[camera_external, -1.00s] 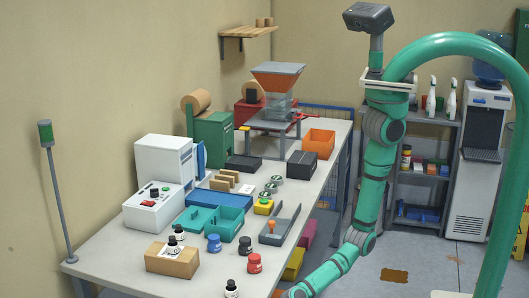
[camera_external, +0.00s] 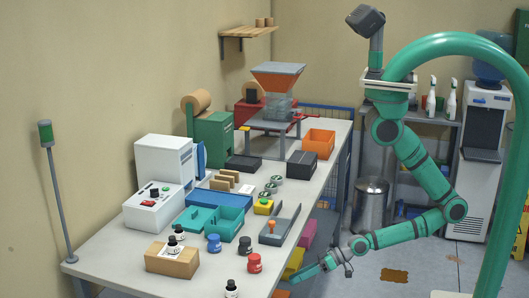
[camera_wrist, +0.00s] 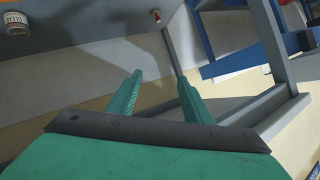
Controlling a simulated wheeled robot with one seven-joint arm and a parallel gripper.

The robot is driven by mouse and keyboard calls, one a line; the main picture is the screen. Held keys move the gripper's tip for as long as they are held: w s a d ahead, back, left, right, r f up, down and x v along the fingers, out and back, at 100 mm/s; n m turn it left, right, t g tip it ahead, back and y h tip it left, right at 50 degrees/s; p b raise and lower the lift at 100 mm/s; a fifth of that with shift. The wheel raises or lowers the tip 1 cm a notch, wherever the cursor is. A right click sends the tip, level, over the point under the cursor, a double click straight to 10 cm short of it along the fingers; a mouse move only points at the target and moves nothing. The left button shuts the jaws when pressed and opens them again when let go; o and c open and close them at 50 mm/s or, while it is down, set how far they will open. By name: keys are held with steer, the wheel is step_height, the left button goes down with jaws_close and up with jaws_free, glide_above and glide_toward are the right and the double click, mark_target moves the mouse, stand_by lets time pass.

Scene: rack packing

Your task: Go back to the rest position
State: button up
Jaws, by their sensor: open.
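My gripper (camera_external: 304,276) is low beside the right long edge of the workbench (camera_external: 110,262), near the coloured bins under that edge. In the wrist view its two green fingers (camera_wrist: 160,82) are spread apart with nothing between them. My arm hangs from its column, bends at an elbow to the right over the floor and runs back left to the gripper. The wrist view is tilted and shows grey frame bars (camera_wrist: 282,60) beyond the fingers.
Bottles, a cardboard box (camera_external: 172,262), teal trays (camera_external: 226,222) and a grey tray (camera_external: 279,228) are on the bench. A yellow bin (camera_external: 293,264) and a magenta bin (camera_external: 308,234) sit beside its edge.

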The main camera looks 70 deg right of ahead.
steer(key=s+d+r+t+h, duration=0.2)
steer(key=d+r, duration=0.5)
steer(key=d, duration=0.4)
steer(key=shift+s+d+r+m+h, duration=0.3)
steer(key=shift+s+h, duration=0.2)
steer(key=shift+h, duration=0.2)
steer(key=shift+o, duration=0.4)
steer(key=s+d+r+t+h, duration=0.2)
steer(key=s+d+r+h, duration=0.1)
steer(key=d+r, duration=0.4)
step_height(320, 180, up, 3)
steer(key=shift+s+d+r, duration=0.15)
steer(key=shift+s+d, duration=0.05)
steer(key=shift+s, duration=0.15)
